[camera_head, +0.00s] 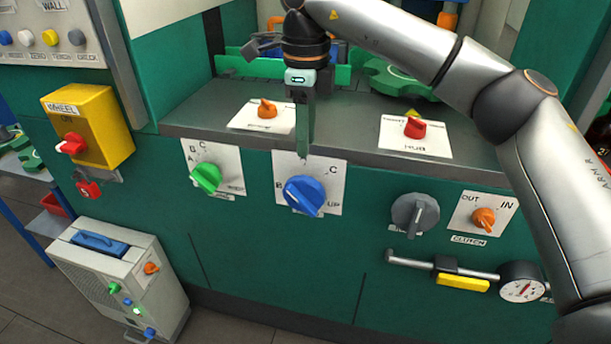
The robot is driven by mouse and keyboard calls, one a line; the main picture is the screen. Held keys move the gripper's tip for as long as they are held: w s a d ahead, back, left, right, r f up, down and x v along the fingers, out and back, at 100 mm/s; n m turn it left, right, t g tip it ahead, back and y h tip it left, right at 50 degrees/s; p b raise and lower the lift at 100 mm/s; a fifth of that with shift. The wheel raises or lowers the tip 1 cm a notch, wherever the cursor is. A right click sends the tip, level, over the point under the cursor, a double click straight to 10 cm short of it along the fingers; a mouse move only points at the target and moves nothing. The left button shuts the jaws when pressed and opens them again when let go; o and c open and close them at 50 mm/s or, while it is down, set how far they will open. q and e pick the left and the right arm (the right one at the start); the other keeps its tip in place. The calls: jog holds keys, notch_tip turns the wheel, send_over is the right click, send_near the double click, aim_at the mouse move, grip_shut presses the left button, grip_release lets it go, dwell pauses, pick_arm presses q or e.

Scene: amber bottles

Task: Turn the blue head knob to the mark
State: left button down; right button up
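The blue head knob (304,194) sits on a white plate (331,176) on the green front panel, near the middle of the head view. The plate carries the letters B and C and the word UP. A pale line on the knob seems to point to the lower right; the exact mark it faces is too small to tell. My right gripper (303,150) points down from above, its tips just above the knob and overlapping the plate's top edge. I see it edge-on, so the gap between its fingers is hidden. My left gripper is out of view.
A green knob (206,177) is close to the left, a grey knob (415,213) and an orange knob (484,218) to the right. The grey ledge above bears an orange knob (267,109) and a red knob (415,127). A handle with a gauge (521,284) is lower right.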

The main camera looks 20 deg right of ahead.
aim_at(306, 178)
notch_tip(306, 178, down, 9)
jog(key=shift+r+b, duration=0.2)
jog(key=shift+b, duration=0.2)
grip_shut()
